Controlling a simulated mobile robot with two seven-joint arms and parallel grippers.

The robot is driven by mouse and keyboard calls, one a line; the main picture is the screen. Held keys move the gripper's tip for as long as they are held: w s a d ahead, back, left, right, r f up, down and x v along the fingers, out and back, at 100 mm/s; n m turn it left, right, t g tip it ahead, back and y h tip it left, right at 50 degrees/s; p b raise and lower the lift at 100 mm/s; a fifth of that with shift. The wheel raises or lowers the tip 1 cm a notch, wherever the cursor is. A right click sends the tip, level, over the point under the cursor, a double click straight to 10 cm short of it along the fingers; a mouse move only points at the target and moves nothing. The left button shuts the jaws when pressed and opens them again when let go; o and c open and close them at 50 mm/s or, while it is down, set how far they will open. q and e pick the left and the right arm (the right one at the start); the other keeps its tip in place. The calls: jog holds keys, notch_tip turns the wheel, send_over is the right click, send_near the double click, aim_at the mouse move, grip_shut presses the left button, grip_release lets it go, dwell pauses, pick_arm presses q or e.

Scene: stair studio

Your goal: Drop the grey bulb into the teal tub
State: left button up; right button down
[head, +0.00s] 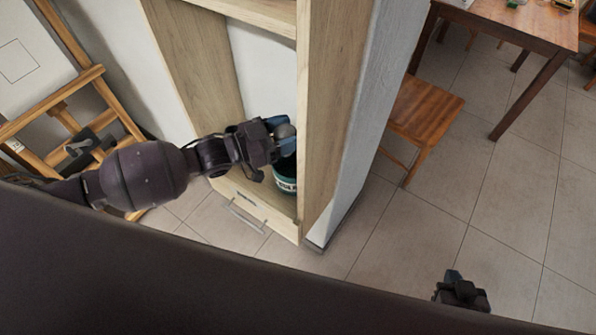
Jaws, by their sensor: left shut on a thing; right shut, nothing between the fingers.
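The teal tub (286,184) stands on the low shelf of the wooden cabinet, partly hidden behind my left gripper. My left gripper (280,134) reaches into the cabinet from the left and is shut on the grey bulb (287,131). The bulb is above the tub, near its upper part; the exact gap between them is hard to tell. My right gripper (453,277) is low at the bottom right, shut and empty, far from the tub.
The wooden cabinet (330,110) has a right side panel close to my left gripper and a drawer (248,207) below. A wooden easel (85,105) stands at the left. A chair (425,112) and a table (510,25) are at the upper right.

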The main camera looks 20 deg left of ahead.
pick_arm(q)
jog(key=shift+f+b, duration=0.5)
jog(key=shift+f, duration=0.15)
notch_tip(320, 180, down, 4)
jog(key=b, duration=0.3)
jog(key=shift+r, duration=0.25)
jog(key=shift+f+b, duration=0.45)
jog(key=shift+f, duration=0.05)
jog(key=o, duration=1)
